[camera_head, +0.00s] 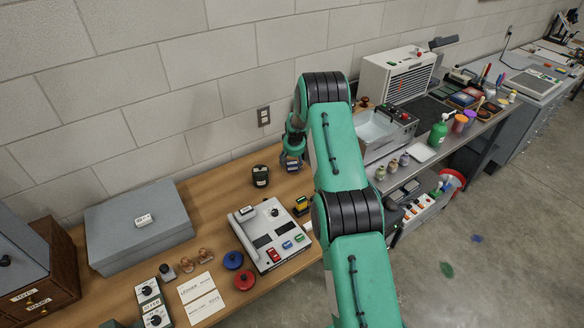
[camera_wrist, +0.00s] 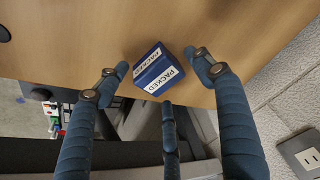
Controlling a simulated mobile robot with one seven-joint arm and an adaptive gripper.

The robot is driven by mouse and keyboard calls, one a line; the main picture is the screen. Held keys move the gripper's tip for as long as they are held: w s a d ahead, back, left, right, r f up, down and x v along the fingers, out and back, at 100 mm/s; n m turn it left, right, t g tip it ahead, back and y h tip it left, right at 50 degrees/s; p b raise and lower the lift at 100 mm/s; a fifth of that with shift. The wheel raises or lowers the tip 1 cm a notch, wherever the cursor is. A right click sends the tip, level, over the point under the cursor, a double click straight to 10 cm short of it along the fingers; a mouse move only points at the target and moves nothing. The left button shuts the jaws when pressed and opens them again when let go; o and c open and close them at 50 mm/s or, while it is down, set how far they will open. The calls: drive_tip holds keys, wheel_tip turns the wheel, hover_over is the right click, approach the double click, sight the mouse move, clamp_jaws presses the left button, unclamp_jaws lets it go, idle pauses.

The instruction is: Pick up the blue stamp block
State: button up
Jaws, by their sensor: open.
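The blue stamp block (camera_wrist: 153,72) lies on the wooden bench in the wrist view, with white labels reading PACKED on two faces. My gripper (camera_wrist: 160,76) is open, its blue fingers spread around the block: one tip to the left, one to the right, one just below. I see no clear grip on the block, and the exact gap to each tip is hard to judge. In the head view my gripper (camera_head: 292,154) is low over the back of the bench near the wall, and its fingers partly hide the block there.
A dark stamp (camera_head: 260,176) stands left of my gripper. A yellow-and-black stamp (camera_head: 302,205) and a grey device (camera_head: 270,235) stand in front. A grey box (camera_head: 140,225) is further left. A wall socket (camera_head: 263,116) is behind; a metal basin (camera_head: 376,132) is at right.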

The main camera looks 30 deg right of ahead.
sight(292, 162)
drive_tip(key=c, duration=1.3)
drive_tip(key=shift+r, duration=0.15)
drive_tip(key=shift+r, duration=0.9)
drive_tip(key=shift+v, duration=0.85)
drive_tip(key=s+a, duration=0.2)
drive_tip(key=s, duration=0.2)
drive_tip(key=s+a+r+p, duration=0.1)
drive_tip(key=s+a, duration=0.1)
drive_tip(key=s, duration=0.3)
drive_tip(key=s+a, duration=0.2)
drive_tip(key=s, duration=0.3)
drive_tip(key=shift+a+r, duration=0.15)
drive_tip(key=shift+a, duration=0.05)
